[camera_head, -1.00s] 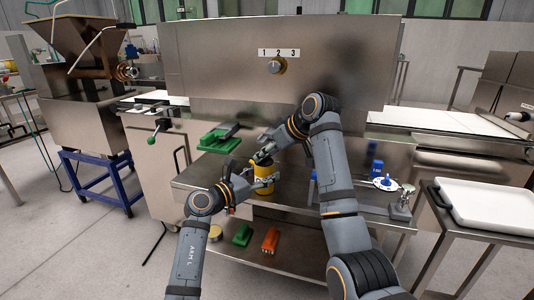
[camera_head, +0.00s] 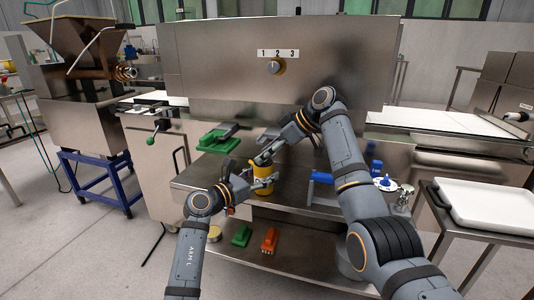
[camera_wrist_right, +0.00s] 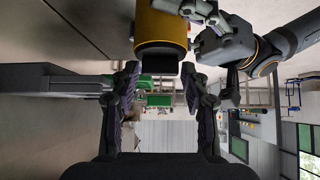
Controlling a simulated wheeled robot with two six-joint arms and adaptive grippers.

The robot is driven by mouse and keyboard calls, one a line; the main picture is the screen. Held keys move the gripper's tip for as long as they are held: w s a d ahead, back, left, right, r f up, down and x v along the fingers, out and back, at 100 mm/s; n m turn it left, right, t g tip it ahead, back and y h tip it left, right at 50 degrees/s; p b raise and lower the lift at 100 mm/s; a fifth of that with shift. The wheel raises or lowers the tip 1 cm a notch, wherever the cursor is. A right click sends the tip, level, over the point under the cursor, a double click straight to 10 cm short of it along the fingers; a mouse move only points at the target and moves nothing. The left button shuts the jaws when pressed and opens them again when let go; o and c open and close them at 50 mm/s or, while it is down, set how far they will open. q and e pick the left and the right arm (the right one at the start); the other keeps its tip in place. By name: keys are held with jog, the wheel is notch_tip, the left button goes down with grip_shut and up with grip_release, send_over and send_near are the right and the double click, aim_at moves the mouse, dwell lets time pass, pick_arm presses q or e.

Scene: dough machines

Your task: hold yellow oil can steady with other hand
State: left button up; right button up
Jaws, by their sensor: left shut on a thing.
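The yellow oil can (camera_head: 263,182) stands at the front of the steel table. My left gripper (camera_head: 262,183) is shut on its side; in the right wrist view it reaches the can from the upper right (camera_wrist_right: 200,14). My right gripper (camera_head: 262,157) is just above the can's top. In its wrist view the can (camera_wrist_right: 160,27) is at the top edge, with a dark part between the can and the space between the fingers (camera_wrist_right: 160,80). The right fingers are apart, with a gap on both sides of that dark part. I cannot see them touch it.
The steel table (camera_head: 315,197) carries a green object (camera_head: 217,141) at left and a blue-and-white item (camera_head: 386,183) at right. Green (camera_head: 241,235) and red (camera_head: 269,240) objects lie on the lower shelf. A white tray (camera_head: 490,205) stands at right. A machine rises behind.

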jog(key=shift+o, duration=0.8)
jog(key=v, duration=1.2)
pick_arm(q)
jog(key=o, duration=1.4)
jog(key=shift+a, duration=0.1)
